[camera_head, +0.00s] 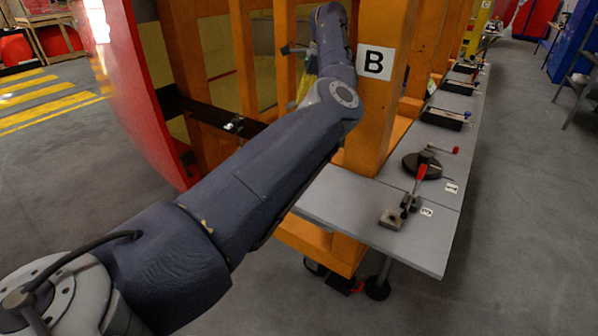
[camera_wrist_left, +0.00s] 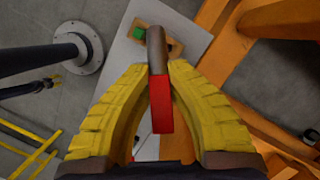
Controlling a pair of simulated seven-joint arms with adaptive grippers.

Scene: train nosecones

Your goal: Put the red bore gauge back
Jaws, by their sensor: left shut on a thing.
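The red bore gauge shows in the left wrist view as a red grip (camera_wrist_left: 161,104) with a brown shaft beyond it. My left gripper (camera_wrist_left: 157,74) is shut on it, a yellow finger on each side. In the head view only a bit of this gripper's yellow (camera_head: 306,86) shows behind my left arm, by the orange frame; the gauge cannot be made out there. Its far end is not clear in the wrist view. My right gripper is not in view.
A grey bench (camera_head: 340,200) runs back along the orange post marked B (camera_head: 374,62). It bears a metal block (camera_head: 392,218), a red-handled tool (camera_head: 419,180), a round black base (camera_head: 421,166) and black trays (camera_head: 444,117). A red curved panel (camera_head: 135,85) stands left.

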